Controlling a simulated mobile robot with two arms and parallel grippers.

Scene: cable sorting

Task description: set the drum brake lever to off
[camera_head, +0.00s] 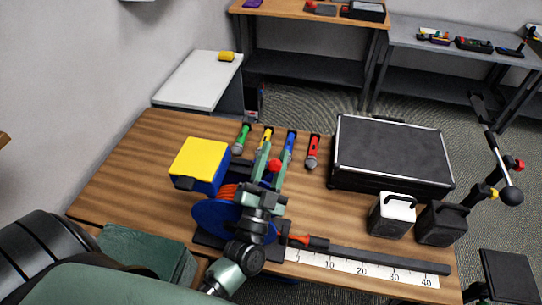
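The cable drum (213,217) has blue flanges and orange cable wound on it, and stands on a dark base on the wooden table. A red ball knob (275,166), which looks like the end of the brake lever, shows beside the drum. My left gripper (271,160) reaches over the drum with its green fingers apart, one on each side of the knob. I cannot tell whether they touch it. The lever's shaft and any off marking are hidden behind my gripper. My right gripper is not in view.
A blue box with a yellow top (201,158) stands close left of the gripper. Several coloured microphones, including a red one (312,152), lie behind it. A black case (391,152), a white speaker (391,215) and a ruler strip (362,272) are to the right.

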